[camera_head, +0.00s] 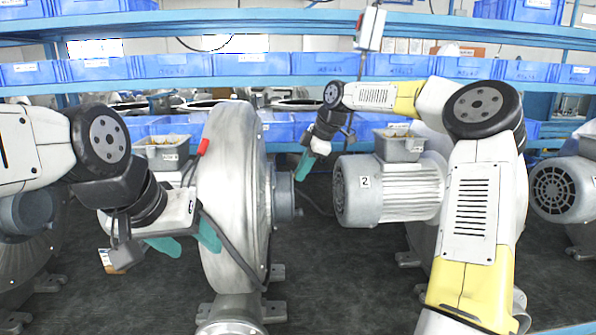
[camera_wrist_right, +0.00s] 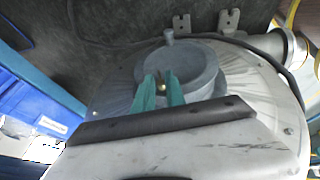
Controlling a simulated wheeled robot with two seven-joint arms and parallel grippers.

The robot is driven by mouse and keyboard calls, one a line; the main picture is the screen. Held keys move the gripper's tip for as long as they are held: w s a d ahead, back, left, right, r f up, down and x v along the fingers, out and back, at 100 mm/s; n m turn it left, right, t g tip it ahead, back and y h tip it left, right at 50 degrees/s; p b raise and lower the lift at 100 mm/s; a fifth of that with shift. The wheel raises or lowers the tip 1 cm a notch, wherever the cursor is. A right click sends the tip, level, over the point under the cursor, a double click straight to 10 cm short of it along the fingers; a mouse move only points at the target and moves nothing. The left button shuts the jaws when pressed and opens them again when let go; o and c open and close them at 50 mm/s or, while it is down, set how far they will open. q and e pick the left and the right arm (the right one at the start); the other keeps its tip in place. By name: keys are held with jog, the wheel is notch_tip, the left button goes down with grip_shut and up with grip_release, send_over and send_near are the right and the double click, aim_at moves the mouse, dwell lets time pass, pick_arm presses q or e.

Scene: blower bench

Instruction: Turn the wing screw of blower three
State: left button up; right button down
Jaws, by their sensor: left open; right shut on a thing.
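A grey blower (camera_head: 228,190) with a large round housing stands in the middle of the head view. A short round hub (camera_head: 284,196) sticks out on its right side; the hub (camera_wrist_right: 205,65) fills the middle of the right wrist view. My right gripper (camera_head: 303,166) is at this hub. Its teal fingertips (camera_wrist_right: 161,84) are shut on a small brass-coloured piece, which looks like the wing screw (camera_wrist_right: 162,87); its wings are mostly hidden. My left gripper (camera_head: 186,241) is open and empty, in front of the housing's left side. No number three is readable.
A motor marked 2 (camera_head: 390,188) stands to the right, with a grey bin (camera_head: 399,145) on top. Another motor (camera_head: 563,188) is at the right edge. Blue shelf bins (camera_head: 252,64) line the back. A dark cable (camera_wrist_right: 262,52) runs around the housing beside the hub.

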jog(key=c, duration=1.4)
grip_release()
jog(key=shift+v, duration=3.9)
